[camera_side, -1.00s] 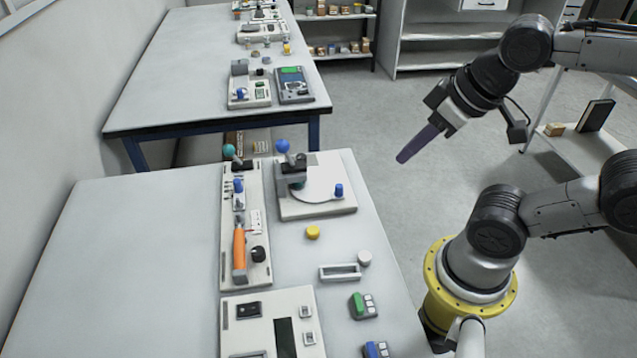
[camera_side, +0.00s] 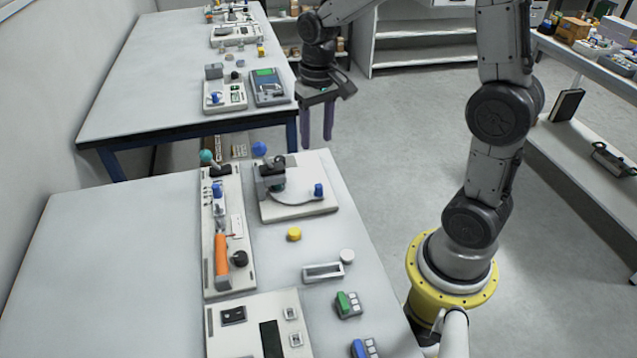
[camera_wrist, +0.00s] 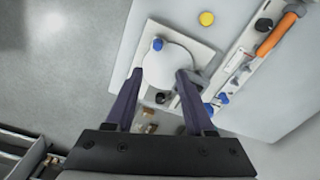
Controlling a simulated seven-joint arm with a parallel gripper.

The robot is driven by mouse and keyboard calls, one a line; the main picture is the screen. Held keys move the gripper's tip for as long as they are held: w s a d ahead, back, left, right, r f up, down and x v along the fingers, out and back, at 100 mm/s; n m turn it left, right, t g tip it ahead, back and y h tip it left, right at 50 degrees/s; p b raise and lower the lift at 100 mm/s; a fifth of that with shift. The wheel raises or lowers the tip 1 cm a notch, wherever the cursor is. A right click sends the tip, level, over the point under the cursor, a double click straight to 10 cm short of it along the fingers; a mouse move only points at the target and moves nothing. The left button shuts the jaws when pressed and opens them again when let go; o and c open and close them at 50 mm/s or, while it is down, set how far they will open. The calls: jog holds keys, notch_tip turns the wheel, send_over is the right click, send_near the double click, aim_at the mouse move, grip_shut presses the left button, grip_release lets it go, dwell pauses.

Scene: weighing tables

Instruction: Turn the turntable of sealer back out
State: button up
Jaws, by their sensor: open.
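The sealer (camera_side: 296,205) is a white square base with a round white turntable (camera_side: 300,190) on top, at the far right edge of the near table. A blue knob (camera_side: 318,190) stands on the turntable's right side. A dark head with a blue ball lever (camera_side: 259,149) stands at the sealer's back left. In the wrist view the turntable (camera_wrist: 168,68) and its blue knob (camera_wrist: 157,44) lie beyond the fingers. My gripper (camera_side: 318,140) points down with two purple fingers apart and empty, beyond the table's far edge and above the sealer's level, touching nothing.
A long panel (camera_side: 208,255) with an orange-handled tool (camera_side: 221,258) lies left of the sealer. A yellow cap (camera_side: 294,234), a white frame (camera_side: 322,272) and a green-topped device (camera_side: 348,304) lie nearer. The near table's left side is bare. Another table (camera_side: 150,80) stands behind.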

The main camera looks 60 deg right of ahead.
aim_at(318, 185)
jog(key=f, duration=1.4)
jog(key=shift+s+d+f, duration=0.1)
jog(key=shift+d+f, duration=0.1)
jog(key=shift+f, duration=0.15)
grip_shut()
dwell(0.9)
